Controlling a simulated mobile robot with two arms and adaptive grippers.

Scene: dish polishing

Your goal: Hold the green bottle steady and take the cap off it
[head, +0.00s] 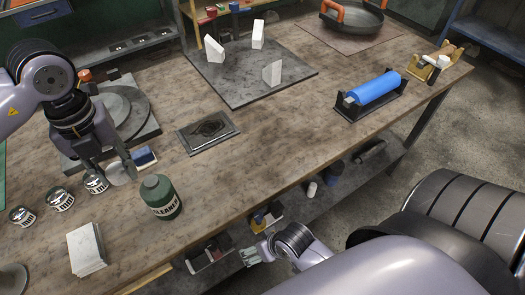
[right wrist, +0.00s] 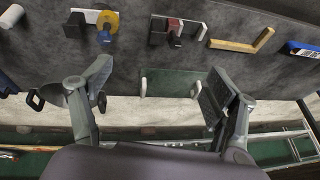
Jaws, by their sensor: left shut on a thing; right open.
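My right gripper (head: 252,254) is low, beyond the bench's front edge and to the right of the bottle. In the right wrist view the right gripper (right wrist: 152,82) is open, with nothing between its fingers.
Several small tins (head: 60,199) stand left of the bottle, and a white stack (head: 86,248) lies in front. A blue block (head: 145,157) is close to the left gripper. A lower shelf (head: 330,205) holds loose items. The middle of the workbench (head: 270,130) is clear.

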